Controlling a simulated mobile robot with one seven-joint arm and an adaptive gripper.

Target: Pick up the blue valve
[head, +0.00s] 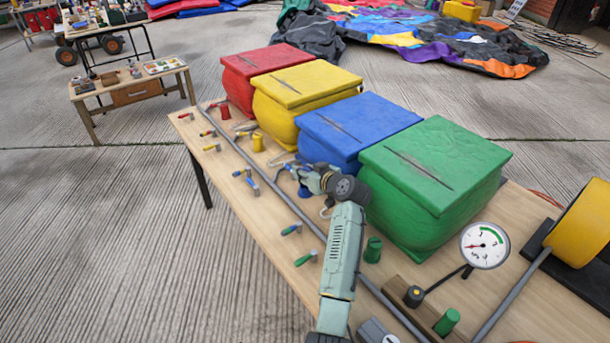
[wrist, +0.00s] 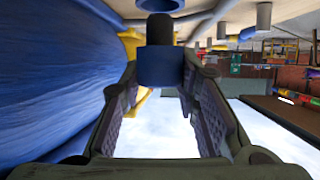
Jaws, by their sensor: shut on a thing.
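My gripper (head: 298,174) is beside the front of the blue box (head: 360,125), low over the long table. In the wrist view, my gripper (wrist: 162,82) is shut on the blue valve (wrist: 160,66), a blunt blue piece between the fingertips. A dark grey stub (wrist: 160,27) shows just past the valve, with a blue round part (wrist: 158,4) beyond it. Whether these join the valve, I cannot tell. In the head view, my gripper mostly hides the valve, and a bit of blue (head: 305,191) shows under it.
Red (head: 238,88), yellow (head: 272,112) and green (head: 410,210) boxes flank the blue one. A grey pipe (head: 262,178) runs along the table, with small coloured handles (head: 252,187) in front. A gauge (head: 484,245) stands at right.

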